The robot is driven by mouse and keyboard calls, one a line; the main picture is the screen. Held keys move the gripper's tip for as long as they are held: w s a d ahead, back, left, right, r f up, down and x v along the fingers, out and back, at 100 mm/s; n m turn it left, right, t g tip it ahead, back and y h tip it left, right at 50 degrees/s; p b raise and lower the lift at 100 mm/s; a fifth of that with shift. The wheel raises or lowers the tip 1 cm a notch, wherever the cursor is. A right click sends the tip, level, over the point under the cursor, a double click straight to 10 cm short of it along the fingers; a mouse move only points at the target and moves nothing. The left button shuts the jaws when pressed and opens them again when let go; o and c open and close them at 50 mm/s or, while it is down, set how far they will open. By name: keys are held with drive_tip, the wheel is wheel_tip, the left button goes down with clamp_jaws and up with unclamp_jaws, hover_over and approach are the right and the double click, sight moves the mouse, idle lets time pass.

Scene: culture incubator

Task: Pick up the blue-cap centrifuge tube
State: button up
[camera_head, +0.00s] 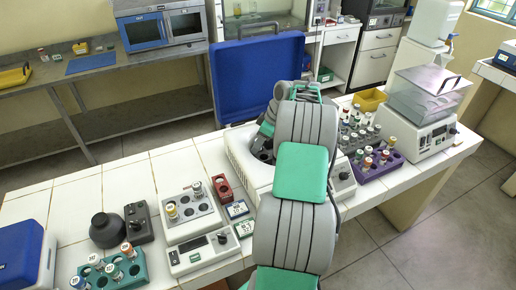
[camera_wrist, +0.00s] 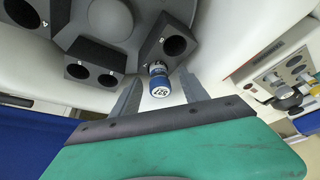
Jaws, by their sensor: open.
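The blue-cap centrifuge tube (camera_wrist: 159,82) shows in the wrist view, seated in a dark holder block (camera_wrist: 168,42) of the centrifuge rotor. Its cap bears a white label and points toward the camera. My gripper (camera_wrist: 158,92) is open, with one finger on each side of the cap. I cannot tell whether a finger touches it. In the head view, my arm covers most of the centrifuge (camera_head: 246,165), and the tube and my fingertips are hidden there. The centrifuge's blue lid (camera_head: 258,78) stands open.
Other rotor blocks (camera_wrist: 95,70) sit close around the tube. A purple rack (camera_head: 378,168) with tubes stands right of the centrifuge, beside a clear-lidded device (camera_head: 420,110). A grey tube block (camera_head: 190,212), a red rack (camera_head: 222,187) and a teal rack (camera_head: 130,272) stand left.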

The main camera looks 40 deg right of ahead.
drive_tip(key=shift+w+f, duration=0.1)
drive_tip(key=shift+f, duration=0.2)
clamp_jaws()
idle(0.4)
